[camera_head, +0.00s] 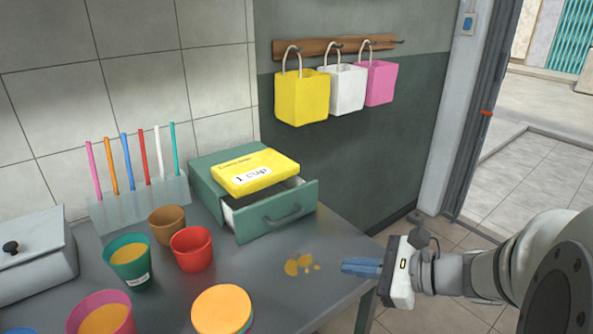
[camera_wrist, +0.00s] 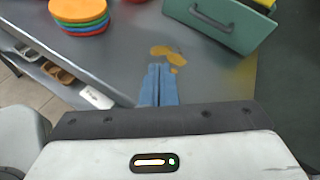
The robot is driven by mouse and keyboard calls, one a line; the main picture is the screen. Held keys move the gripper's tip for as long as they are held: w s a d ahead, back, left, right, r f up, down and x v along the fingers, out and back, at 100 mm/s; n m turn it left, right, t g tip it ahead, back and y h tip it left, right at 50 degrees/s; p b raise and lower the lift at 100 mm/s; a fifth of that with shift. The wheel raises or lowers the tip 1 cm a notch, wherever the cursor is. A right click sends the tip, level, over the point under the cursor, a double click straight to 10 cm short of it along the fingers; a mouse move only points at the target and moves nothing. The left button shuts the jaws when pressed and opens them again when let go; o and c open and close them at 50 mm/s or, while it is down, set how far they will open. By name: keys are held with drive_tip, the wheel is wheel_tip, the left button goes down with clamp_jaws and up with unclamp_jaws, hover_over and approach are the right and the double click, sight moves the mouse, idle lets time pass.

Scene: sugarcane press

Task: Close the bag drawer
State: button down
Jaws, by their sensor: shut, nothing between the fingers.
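The bag drawer (camera_head: 272,213) is a green drawer with a dark handle, pulled partly out of its green box (camera_head: 207,176) on the grey table. A yellow packet labelled "1 cup" (camera_head: 256,171) lies on top of the box and overhangs the open drawer. In the wrist view the drawer front (camera_wrist: 218,22) shows at the upper right with its handle. My gripper (camera_head: 362,267) has blue fingers, shut and empty, near the table's right edge, apart from the drawer and to its lower right. The fingers also show in the wrist view (camera_wrist: 158,86), pointing towards an orange spill.
An orange spill (camera_head: 299,264) lies on the table between drawer and gripper. Red (camera_head: 191,249), brown (camera_head: 167,225) and green (camera_head: 130,262) cups stand left of the drawer. Colored discs (camera_head: 222,309) are stacked in front. Bags (camera_head: 302,98) hang on the wall behind.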

drive_tip(key=w+d+f+m+t+h+b, duration=0.1)
drive_tip(key=w+d+f+m+t+b, duration=0.3)
drive_tip(key=d+m+t+b, duration=0.35)
drive_tip(key=p, duration=0.7)
approach(311, 198)
drive_tip(key=shift+m, duration=0.35)
drive_tip(key=b+x, duration=0.2)
drive_tip(key=x, duration=0.5)
